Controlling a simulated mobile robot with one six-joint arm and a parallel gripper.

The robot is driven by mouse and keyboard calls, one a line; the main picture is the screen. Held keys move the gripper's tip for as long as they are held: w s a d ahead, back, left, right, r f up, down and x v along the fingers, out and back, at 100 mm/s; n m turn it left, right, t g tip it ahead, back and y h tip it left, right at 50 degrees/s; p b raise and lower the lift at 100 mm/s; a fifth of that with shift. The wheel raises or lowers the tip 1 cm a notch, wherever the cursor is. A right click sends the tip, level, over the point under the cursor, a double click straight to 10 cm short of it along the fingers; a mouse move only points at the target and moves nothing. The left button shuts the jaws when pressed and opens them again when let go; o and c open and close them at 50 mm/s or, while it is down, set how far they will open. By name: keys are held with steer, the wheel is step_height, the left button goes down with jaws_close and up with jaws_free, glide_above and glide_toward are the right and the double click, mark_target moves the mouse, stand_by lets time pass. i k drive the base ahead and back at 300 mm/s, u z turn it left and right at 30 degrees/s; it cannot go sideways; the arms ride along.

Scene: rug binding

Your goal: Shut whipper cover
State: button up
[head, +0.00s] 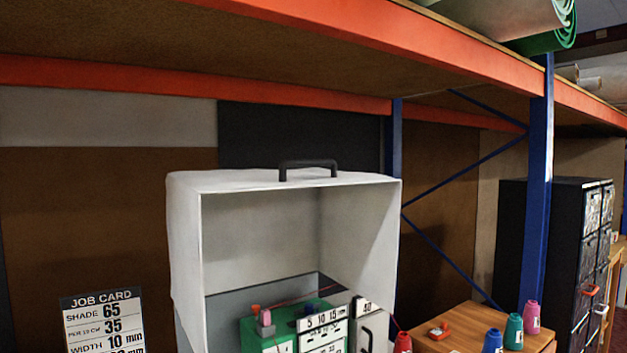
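The whipper cover (185,255) is a white box-like hood with a black handle (308,165) on its top. Its near side is open towards me, and its inside walls show. A green machine (255,338) with number scales and a small pink cone on it shows in and below the opening. The lower part of the cover and machine is cut off by the bottom of the head view. My gripper is not in view.
An orange shelf beam (300,20) crosses above, with a blue upright (538,165) at the right. A wooden table (462,325) holds several thread cones. A job card (103,322) stands at the left. A black drawer cabinet (555,250) is at the far right.

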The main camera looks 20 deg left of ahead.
mark_target(229, 229)
steer(key=z, duration=0.95)
steer(key=k, duration=0.1)
steer(key=u, duration=1.7)
steer(key=i, duration=1.3)
steer(key=u, duration=0.5)
steer(key=k, duration=0.5)
steer(key=z, duration=0.05)
steer(key=i, duration=0.5)
